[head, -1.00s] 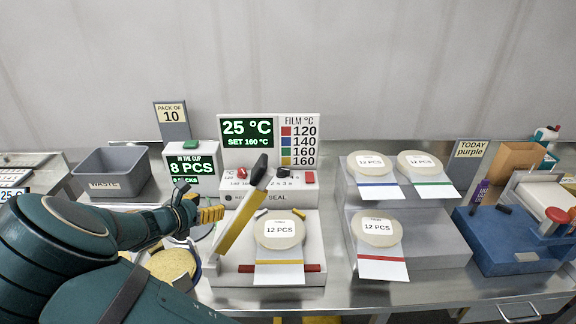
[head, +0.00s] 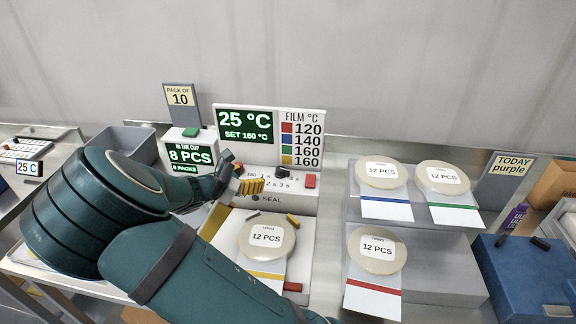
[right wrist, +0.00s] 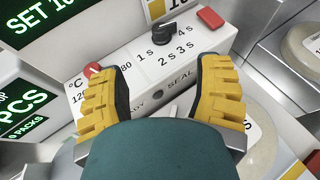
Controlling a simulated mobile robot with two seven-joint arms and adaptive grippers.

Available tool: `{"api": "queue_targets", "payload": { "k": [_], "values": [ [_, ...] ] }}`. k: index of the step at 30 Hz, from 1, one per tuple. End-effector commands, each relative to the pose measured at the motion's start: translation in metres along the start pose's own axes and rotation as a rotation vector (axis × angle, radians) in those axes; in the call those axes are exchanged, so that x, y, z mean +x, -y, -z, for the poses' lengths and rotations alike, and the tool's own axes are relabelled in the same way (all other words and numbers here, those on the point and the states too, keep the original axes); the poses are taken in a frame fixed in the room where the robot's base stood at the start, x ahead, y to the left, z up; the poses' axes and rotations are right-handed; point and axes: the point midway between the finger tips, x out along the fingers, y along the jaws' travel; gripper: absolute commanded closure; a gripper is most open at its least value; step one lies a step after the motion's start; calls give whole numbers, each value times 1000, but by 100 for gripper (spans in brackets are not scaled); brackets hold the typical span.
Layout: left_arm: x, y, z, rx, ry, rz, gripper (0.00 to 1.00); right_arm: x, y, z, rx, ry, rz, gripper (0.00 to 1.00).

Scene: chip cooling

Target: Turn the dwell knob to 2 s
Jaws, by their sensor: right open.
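The dwell knob is a small black knob (head: 283,172) on the sloped white panel of the sealer, below the display. In the right wrist view the knob (right wrist: 163,31) is ringed by the marks 1 s, 2 s, 3 s and 4 s; I cannot tell surely which mark it points at. My right gripper (head: 250,186) is in front of the panel, just left of the knob. In the right wrist view its yellow fingers (right wrist: 163,92) are spread apart and empty, with the knob beyond them, untouched. My left gripper is not in view.
A red temperature knob (right wrist: 92,69) is near the left finger. A red button (right wrist: 210,18) sits right of the dwell knob. A display (head: 246,125) reads 25 °C, set 160 °C. A pouch marked 12 PCS (head: 266,238) lies on the sealer. Shelves (head: 435,260) stand to the right.

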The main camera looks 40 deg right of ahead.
Motion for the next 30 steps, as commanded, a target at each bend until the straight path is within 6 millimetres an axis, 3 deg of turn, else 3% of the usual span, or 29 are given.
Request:
{"api": "queue_targets", "payload": {
  "k": [7,21,30],
  "values": [
    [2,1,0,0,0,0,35,16,0,0,-1,2,1,35],
    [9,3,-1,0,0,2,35,105,0,1,-1,2,2,35],
    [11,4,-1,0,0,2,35,135,0,0,0,0,-1,35]
  ]
}}
